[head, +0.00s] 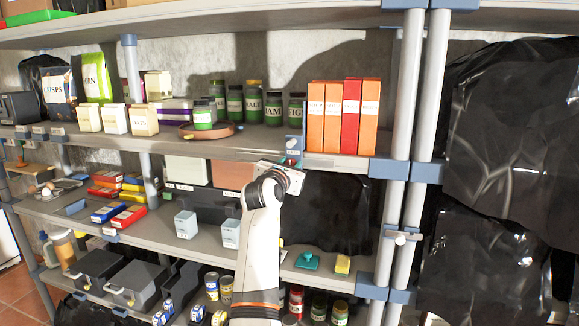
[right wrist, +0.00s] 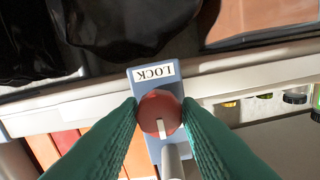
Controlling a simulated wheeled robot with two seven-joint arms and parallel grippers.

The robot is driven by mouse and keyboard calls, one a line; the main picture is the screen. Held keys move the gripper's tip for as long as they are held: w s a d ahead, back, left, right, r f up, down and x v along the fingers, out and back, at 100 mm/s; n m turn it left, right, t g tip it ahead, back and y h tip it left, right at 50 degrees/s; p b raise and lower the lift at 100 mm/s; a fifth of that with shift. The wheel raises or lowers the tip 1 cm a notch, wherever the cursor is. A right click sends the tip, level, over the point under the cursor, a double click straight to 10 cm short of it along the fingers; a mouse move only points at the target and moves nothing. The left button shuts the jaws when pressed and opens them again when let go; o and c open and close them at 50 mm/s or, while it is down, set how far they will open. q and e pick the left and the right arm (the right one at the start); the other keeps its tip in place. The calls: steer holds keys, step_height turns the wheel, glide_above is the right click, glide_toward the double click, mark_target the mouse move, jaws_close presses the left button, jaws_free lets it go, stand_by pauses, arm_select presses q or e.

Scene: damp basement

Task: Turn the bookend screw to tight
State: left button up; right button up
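The bookend (head: 294,146) is a blue block at the front edge of the upper shelf, left of the orange and red books. In the right wrist view the blue bookend (right wrist: 142,83) bears a "LOCK" label, upside down. Its screw (right wrist: 157,106) has a round red knob with a white pointer mark pointing down in that view. My right gripper (right wrist: 159,108) has its green fingers on both sides of the knob, seemingly touching it. In the head view my right gripper (head: 291,164) reaches up to the bookend and partly hides the screw. My left gripper is not in view.
Orange and red books (head: 343,117) stand right of the bookend. Shelf posts (head: 402,190) rise at the right. Small boxes stand on the shelf below.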

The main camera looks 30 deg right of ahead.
steer(key=c, duration=0.5)
steer(key=shift+m, duration=0.3)
steer(key=shift+d+m+p, duration=0.1)
steer(key=shift+m+p, duration=0.45)
steer(key=shift+m, duration=0.35)
steer(key=shift+r+m+b, duration=0.1)
steer(key=shift+m+b, duration=5.35)
steer(key=shift+m, duration=10.95)
